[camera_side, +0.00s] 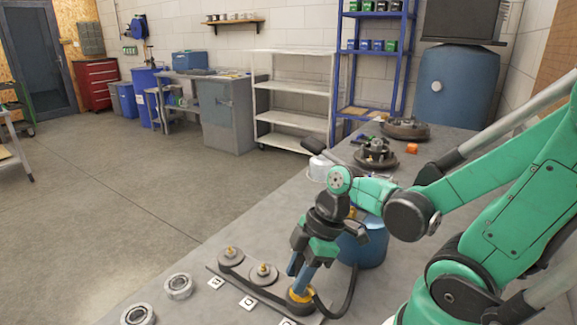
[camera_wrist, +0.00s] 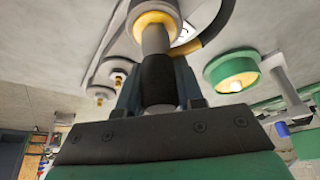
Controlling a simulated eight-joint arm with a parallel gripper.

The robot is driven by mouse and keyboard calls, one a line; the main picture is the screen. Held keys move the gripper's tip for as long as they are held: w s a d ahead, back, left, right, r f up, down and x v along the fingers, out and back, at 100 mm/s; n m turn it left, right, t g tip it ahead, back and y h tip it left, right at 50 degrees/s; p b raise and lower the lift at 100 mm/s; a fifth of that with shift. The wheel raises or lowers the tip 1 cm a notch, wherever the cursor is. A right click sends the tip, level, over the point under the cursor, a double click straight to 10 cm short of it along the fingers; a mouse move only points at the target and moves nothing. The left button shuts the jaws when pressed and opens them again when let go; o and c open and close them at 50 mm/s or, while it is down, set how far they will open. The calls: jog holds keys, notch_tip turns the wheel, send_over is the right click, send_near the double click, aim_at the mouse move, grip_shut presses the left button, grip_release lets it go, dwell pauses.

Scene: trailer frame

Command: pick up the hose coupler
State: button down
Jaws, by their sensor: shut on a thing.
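The hose coupler (camera_wrist: 158,72) shows in the wrist view as a grey cylinder with a dark sleeve. My gripper (camera_wrist: 158,88) is shut on it, with one finger on each side. Its far end meets a yellow-ringed round fitting (camera_wrist: 156,20); I cannot tell whether it is seated in it or only touching. In the side view my gripper (camera_side: 299,280) points down at the same yellow-ringed fitting (camera_side: 300,296), at the bench's front. There the fingers mostly hide the coupler. A dark hose (camera_side: 349,292) curves from the fitting toward the right.
Two round fittings with brass tips (camera_side: 231,256) (camera_side: 263,273) stand to the left, by small lettered tags (camera_side: 248,302). Two metal rings (camera_side: 179,287) (camera_side: 138,315) lie further left. A blue container (camera_side: 372,245) stands close behind my gripper. Hubs (camera_side: 375,155) and an orange block (camera_side: 412,148) lie farther back.

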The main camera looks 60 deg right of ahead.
aim_at(299, 260)
jog(key=shift+r, duration=0.1)
dwell(0.3)
notch_tip(299, 260, up, 23)
dwell(1.0)
